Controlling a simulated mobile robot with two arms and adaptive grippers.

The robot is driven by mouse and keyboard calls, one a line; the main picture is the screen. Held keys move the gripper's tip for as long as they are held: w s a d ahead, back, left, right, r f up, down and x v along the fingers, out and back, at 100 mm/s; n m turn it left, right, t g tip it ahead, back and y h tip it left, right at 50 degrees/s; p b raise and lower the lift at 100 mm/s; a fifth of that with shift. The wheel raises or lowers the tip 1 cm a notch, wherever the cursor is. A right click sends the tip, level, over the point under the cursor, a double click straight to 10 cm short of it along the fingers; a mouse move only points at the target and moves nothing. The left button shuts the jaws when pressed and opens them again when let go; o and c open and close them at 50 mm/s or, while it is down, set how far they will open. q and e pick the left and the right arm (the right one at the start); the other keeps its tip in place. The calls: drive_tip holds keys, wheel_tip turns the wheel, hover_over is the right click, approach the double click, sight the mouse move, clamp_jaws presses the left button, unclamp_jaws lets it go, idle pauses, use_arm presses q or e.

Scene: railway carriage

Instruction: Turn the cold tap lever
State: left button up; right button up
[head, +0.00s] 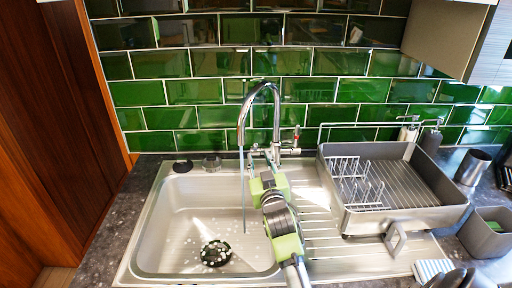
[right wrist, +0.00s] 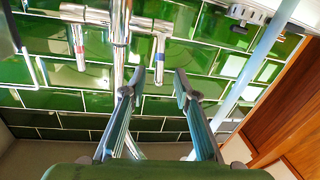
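A chrome mixer tap (head: 283,152) with a tall curved spout stands behind the sink. In the right wrist view, which is upside down, the tap body (right wrist: 121,28) carries a red-marked lever (right wrist: 78,46) on the left and a blue-marked cold lever (right wrist: 160,50) on the right. In the head view the red-marked lever (head: 296,135) points up; the cold lever is largely hidden near my gripper. My right gripper (head: 262,155) reaches up to the tap. Its two fingers (right wrist: 160,78) are open, with the cold lever's end lined up between the tips. Contact cannot be told. My left gripper is out of view.
A thin pale stream (head: 243,195) drops from the spout into the sink basin (head: 180,225), beside a dark round drain piece (head: 215,253). A grey dish rack (head: 400,218) stands close on the right. Green tiles (head: 300,90) close off the back.

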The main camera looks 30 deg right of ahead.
sight(256, 149)
drive_tip(key=x, duration=0.5)
drive_tip(key=shift+w+d+p, duration=0.2)
drive_tip(key=shift+w+p, duration=0.1)
drive_tip(key=shift+w, duration=0.05)
clamp_jaws()
